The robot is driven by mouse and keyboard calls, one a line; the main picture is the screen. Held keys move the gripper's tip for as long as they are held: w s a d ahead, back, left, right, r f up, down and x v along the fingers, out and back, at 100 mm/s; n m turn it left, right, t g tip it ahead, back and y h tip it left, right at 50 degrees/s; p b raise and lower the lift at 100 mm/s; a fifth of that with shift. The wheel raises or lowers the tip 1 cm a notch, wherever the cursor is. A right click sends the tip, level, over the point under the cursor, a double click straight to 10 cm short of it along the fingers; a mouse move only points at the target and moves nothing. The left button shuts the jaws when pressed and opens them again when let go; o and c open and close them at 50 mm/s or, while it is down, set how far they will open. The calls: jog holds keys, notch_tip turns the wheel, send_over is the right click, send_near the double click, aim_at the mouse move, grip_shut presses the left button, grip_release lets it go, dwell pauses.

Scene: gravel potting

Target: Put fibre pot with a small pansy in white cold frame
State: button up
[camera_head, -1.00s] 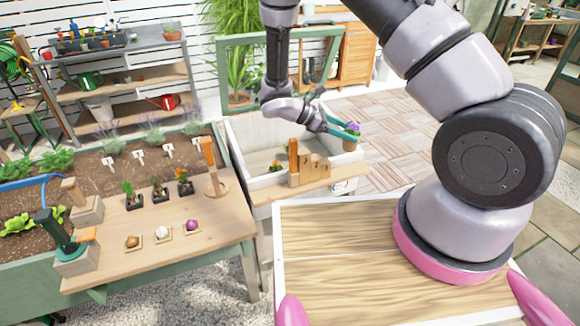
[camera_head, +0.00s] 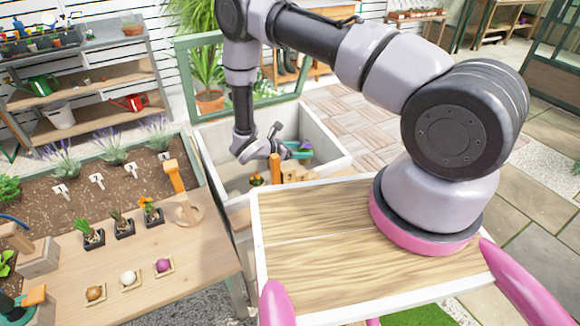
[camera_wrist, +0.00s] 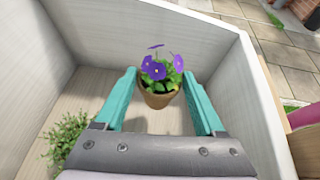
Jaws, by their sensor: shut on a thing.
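The fibre pot (camera_wrist: 158,98) is small and brown and holds a pansy (camera_wrist: 155,68) with purple flowers and green leaves. My gripper (camera_wrist: 158,86) has its teal fingers on both sides of the pot and is shut on it, the pot roughly upright. The white cold frame (camera_wrist: 83,45) surrounds them, with its pale floor below; I cannot tell whether the pot touches the floor. In the head view my gripper (camera_head: 300,149) is inside the cold frame (camera_head: 330,132), towards its right side. The pansy (camera_head: 306,145) shows there, but the pot is mostly hidden.
A leafy green plant (camera_wrist: 65,135) stands in the cold frame at lower left of the wrist view. Wooden pieces (camera_head: 290,170) stand at the frame's front wall. The green-edged lid (camera_head: 250,118) is raised behind. A wooden bench (camera_head: 150,255) with small plants and bulbs is left.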

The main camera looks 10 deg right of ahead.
jog(key=shift+f, duration=3.15)
jog(key=o, duration=1.4)
jog(key=shift+f, duration=0.1)
jog(key=v, duration=0.7)
jog(key=shift+s+a+r, duration=0.15)
jog(key=shift+a+r, duration=0.05)
